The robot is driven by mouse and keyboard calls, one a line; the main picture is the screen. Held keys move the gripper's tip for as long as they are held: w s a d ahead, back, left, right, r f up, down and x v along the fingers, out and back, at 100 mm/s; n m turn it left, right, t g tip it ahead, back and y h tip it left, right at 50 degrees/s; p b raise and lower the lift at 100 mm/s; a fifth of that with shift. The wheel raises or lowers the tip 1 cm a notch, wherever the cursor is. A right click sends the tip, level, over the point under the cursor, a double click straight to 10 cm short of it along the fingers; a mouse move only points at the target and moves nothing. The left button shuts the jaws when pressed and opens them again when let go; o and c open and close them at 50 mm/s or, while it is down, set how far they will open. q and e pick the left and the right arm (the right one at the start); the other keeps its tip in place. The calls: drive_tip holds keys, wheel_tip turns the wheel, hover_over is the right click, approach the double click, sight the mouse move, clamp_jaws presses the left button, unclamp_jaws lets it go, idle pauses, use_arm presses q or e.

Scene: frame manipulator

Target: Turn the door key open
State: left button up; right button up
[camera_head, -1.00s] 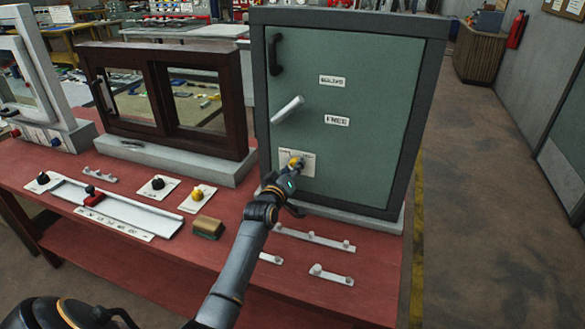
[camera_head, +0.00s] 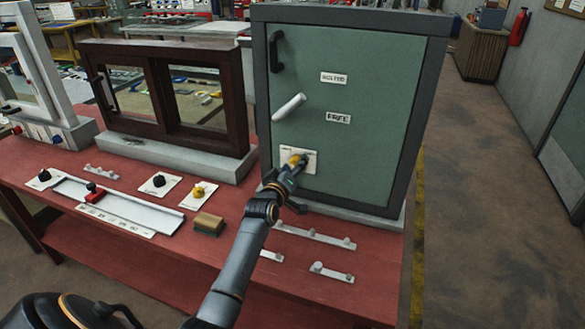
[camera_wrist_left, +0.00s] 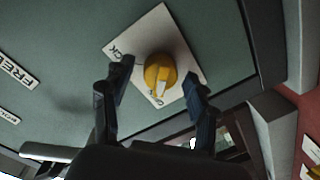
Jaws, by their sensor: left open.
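The green door (camera_head: 378,90) stands upright in a dark grey frame on the red table. The yellow key knob (camera_head: 296,160) sits on a white plate (camera_head: 312,166) low on the door. In the left wrist view the yellow knob (camera_wrist_left: 160,74) with a pale pointer mark lies between and just beyond my fingertips, on the white plate (camera_wrist_left: 132,40) with partly hidden lettering. My left gripper (camera_wrist_left: 158,80) is open, one finger on each side of the knob, with gaps showing. In the head view my left gripper (camera_head: 292,172) partly covers the plate. My right gripper is not in view.
A white lever handle (camera_head: 288,107) and a black pull handle (camera_head: 275,52) are on the door above the knob. A brown framed window (camera_head: 165,95) stands to the left. Small knobs, a slider and white rails lie on the red table (camera_head: 130,255).

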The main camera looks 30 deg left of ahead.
use_arm(q)
drive_tip(key=v, duration=1.2)
